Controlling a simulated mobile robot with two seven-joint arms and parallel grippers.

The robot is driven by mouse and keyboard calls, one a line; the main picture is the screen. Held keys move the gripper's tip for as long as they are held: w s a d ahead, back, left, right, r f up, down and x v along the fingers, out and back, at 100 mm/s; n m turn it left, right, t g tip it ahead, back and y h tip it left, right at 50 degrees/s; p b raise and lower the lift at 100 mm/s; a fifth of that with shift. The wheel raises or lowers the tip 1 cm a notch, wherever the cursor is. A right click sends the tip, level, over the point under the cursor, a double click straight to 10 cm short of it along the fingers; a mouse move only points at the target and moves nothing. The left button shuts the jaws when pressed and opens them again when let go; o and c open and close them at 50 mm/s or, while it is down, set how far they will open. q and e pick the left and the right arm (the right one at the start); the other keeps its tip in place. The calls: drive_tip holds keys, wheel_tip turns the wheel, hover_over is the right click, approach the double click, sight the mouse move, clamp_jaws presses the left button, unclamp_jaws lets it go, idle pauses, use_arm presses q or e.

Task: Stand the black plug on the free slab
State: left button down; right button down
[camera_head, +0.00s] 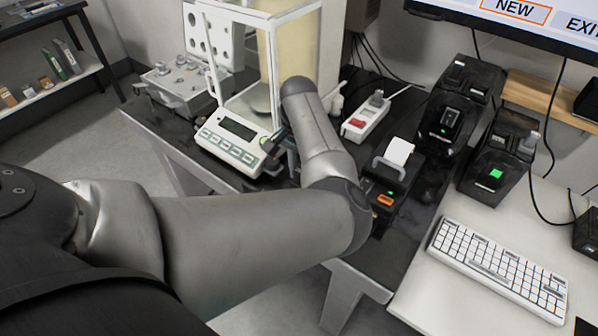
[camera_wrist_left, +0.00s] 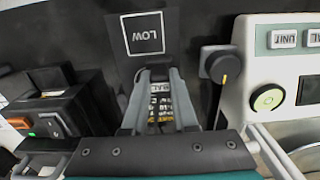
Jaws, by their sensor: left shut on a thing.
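My left gripper (camera_wrist_left: 158,76) is shut on a dark thing (camera_wrist_left: 160,105) with white and yellow lettering, seen between the fingers in the left wrist view. It looks like the black plug, but the fingers hide most of it. A black knob (camera_wrist_left: 218,65) with a yellow mark is to the right, beside the balance. In the head view my left arm reaches over the dark table (camera_head: 405,245), and its forearm largely hides the gripper. My right gripper is out of view.
The balance (camera_head: 232,138) with its glass shield stands left of my forearm. A small printer (camera_head: 392,178), a power strip (camera_head: 368,118) and black devices (camera_head: 462,100) crowd its right. A keyboard (camera_head: 500,262) lies on the white desk. Loose cables run behind.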

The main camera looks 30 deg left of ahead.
sight(299, 170)
use_arm(q)
drive_tip(key=c, duration=0.7)
unclamp_jaws()
drive_tip(key=shift+f, duration=0.1)
wheel_tip(299, 170, up, 12)
drive_tip(key=p, duration=0.3)
drive_tip(key=shift+r, duration=0.2)
